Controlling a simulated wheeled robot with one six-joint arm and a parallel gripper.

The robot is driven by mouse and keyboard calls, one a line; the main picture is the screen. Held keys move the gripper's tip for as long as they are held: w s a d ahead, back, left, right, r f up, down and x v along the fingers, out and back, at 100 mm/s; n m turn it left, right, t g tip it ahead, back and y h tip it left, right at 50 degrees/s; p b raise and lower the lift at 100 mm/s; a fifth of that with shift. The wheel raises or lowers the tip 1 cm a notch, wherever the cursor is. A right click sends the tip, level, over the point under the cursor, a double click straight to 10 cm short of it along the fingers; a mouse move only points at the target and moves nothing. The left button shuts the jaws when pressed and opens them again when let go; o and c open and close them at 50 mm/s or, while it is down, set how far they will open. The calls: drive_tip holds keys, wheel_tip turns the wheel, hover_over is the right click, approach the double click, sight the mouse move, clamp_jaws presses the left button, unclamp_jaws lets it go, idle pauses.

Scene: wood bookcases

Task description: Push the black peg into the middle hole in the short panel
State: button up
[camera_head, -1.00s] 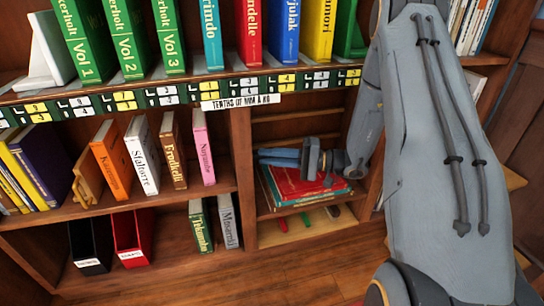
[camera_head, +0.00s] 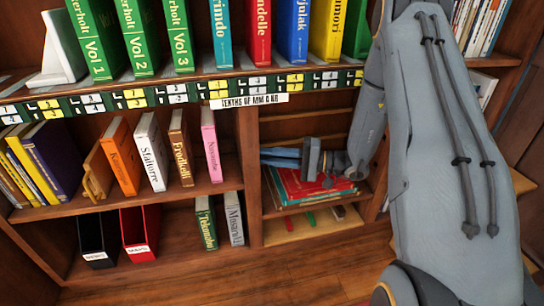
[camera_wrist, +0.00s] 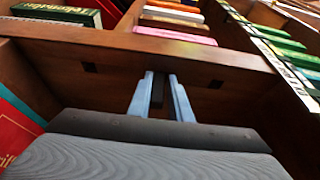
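The short panel (camera_wrist: 115,52) is the upright wooden divider across the wrist view, with a dark slot near its left end and another near its right end. In the head view it stands left of the cubby (camera_head: 250,160). My gripper (camera_wrist: 161,80) points at the stretch between those slots, its two blue fingers a little apart. A dark strip between them looks like the black peg (camera_wrist: 158,100), gripped with its far end at the panel. The middle hole is hidden, so I cannot tell how deep the peg sits. In the head view my gripper (camera_head: 265,157) reaches left inside the cubby.
Red and green books (camera_head: 310,187) lie flat under my gripper. Below them, a red piece (camera_head: 284,223), a green piece (camera_head: 311,218) and a dark piece lie on a light board (camera_head: 300,232). Shelf boards lie above and below, leaving narrow room.

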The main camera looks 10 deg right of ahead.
drive_tip(key=o, duration=0.4)
drive_tip(key=shift+c, duration=0.2)
drive_tip(key=p+v, duration=0.1)
drive_tip(key=v, duration=0.6)
drive_tip(key=shift+s+d+p, duration=0.15)
drive_tip(key=shift+d+p, duration=0.15)
drive_tip(key=shift+d, duration=0.05)
